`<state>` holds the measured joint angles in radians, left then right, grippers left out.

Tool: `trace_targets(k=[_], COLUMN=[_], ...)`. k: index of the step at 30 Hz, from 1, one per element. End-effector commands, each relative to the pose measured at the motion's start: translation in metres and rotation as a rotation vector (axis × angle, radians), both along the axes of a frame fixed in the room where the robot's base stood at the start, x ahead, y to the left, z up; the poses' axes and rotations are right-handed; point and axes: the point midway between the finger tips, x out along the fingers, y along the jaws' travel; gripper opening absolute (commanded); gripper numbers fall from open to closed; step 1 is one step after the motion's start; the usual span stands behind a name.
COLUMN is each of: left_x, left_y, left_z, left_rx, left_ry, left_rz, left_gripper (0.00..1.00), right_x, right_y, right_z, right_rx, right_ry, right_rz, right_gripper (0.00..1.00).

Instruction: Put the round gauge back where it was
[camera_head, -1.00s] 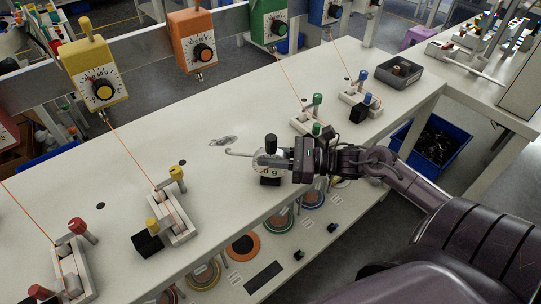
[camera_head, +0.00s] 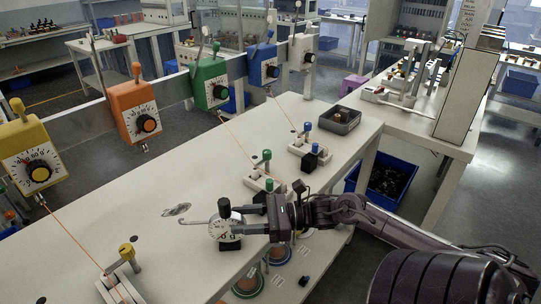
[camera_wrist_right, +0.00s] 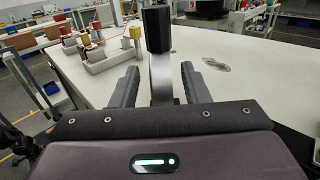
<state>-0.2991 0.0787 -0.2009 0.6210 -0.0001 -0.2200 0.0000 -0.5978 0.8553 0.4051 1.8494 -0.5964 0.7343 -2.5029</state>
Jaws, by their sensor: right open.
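The round gauge (camera_head: 221,229) has a white dial, a black knob on top and a thin hooked rod pointing left. It is at the white table's front edge, with a dark block (camera_head: 230,246) directly below it. My right gripper (camera_head: 250,219) comes in from the right, beside the gauge. In the right wrist view, the gauge's black knob (camera_wrist_right: 156,30) and silver edge stand between the two open fingers (camera_wrist_right: 160,78), with gaps visible on both sides. The dial face is hidden there. My left gripper is not in view.
A flat grey item (camera_head: 177,209) lies on the white table (camera_head: 180,180) behind the gauge. Clamps with green knobs (camera_head: 265,173) and blue knobs (camera_head: 308,145) and a grey tray (camera_head: 340,120) stand farther back. Orange (camera_head: 135,112) and green (camera_head: 211,82) dial boxes hang on a rail.

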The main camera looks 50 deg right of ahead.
Motion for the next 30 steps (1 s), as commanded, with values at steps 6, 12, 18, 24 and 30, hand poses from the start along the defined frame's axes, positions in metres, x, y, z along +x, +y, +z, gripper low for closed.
trace_targets(k=[6, 12, 18, 24, 30], left_x=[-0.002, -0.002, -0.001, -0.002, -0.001], left_y=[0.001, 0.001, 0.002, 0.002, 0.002], left_z=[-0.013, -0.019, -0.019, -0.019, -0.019], left_rx=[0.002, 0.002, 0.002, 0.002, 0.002], left_ry=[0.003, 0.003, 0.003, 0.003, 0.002], left_rz=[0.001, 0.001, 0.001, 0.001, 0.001], left_gripper=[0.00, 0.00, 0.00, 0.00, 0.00], right_x=[-0.029, -0.046, -0.052, -0.052, -0.051], right_y=[-0.033, -0.054, -0.060, -0.060, -0.060], right_z=[-0.004, -0.002, 0.000, 0.001, 0.000], right_rx=[-0.002, -0.002, -0.001, -0.001, -0.001], right_ry=[0.004, 0.001, -0.001, -0.001, -0.001], right_rz=[-0.001, -0.001, 0.000, 0.000, 0.000], right_gripper=[0.42, 0.42, 0.42, 0.42, 0.42])
